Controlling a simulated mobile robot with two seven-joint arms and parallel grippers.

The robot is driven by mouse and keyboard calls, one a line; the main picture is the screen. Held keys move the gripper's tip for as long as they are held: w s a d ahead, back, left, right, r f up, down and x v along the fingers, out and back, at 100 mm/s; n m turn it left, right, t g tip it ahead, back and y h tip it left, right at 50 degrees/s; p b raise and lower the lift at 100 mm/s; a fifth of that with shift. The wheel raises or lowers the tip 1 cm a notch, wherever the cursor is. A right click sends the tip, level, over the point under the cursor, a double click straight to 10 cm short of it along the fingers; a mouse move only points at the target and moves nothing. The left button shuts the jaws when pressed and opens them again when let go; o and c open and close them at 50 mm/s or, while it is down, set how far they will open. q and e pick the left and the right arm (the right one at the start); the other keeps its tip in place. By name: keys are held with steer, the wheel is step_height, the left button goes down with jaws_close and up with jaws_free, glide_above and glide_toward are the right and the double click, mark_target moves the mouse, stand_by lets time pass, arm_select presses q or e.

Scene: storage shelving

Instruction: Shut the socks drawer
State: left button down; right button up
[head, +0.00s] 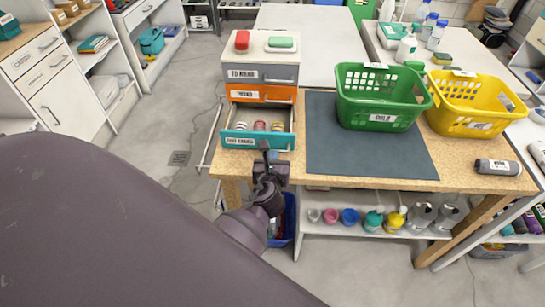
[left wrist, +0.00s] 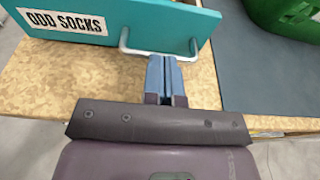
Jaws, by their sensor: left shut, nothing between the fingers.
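The teal socks drawer (head: 255,141), labelled "ODD SOCKS", is the lowest of a small drawer unit and stands pulled out, with rolled socks (head: 259,126) inside. Its front also shows in the left wrist view (left wrist: 120,22), with a pale loop handle (left wrist: 126,46). My left gripper (head: 266,152) is shut and empty, just in front of the drawer's right part. In the left wrist view its blue fingertips (left wrist: 164,62) are at the handle's right part; I cannot tell whether they touch it. My right gripper is not in view.
The grey (head: 262,73) and orange (head: 262,93) drawers above look closed. A dark mat (head: 365,155) lies right of the unit on the wooden bench. A green basket (head: 382,122) and a yellow basket (head: 478,117) stand behind. A dark roll (head: 497,167) lies at the right.

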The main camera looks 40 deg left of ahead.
mark_target(276, 124)
arm_select(q)
steer(key=shift+w+a+f, duration=0.1)
steer(key=shift+w+a, duration=0.05)
steer(key=shift+w, duration=0.1)
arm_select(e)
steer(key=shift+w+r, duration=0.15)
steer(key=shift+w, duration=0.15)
arm_select(q)
steer(key=shift+w, duration=0.1)
steer(key=shift+w+a, duration=0.2)
steer(key=shift+w, duration=0.1)
steer(key=r+x, duration=0.1)
steer(key=x, duration=0.7)
steer(key=r+x, duration=0.1)
steer(key=x, duration=0.3)
steer(key=shift+w+a+r, duration=0.2)
steer(key=shift+w+a, duration=0.15)
steer(key=shift+w+a+r, duration=0.1)
steer(key=shift+w+a, duration=0.05)
steer(key=shift+r, duration=0.2)
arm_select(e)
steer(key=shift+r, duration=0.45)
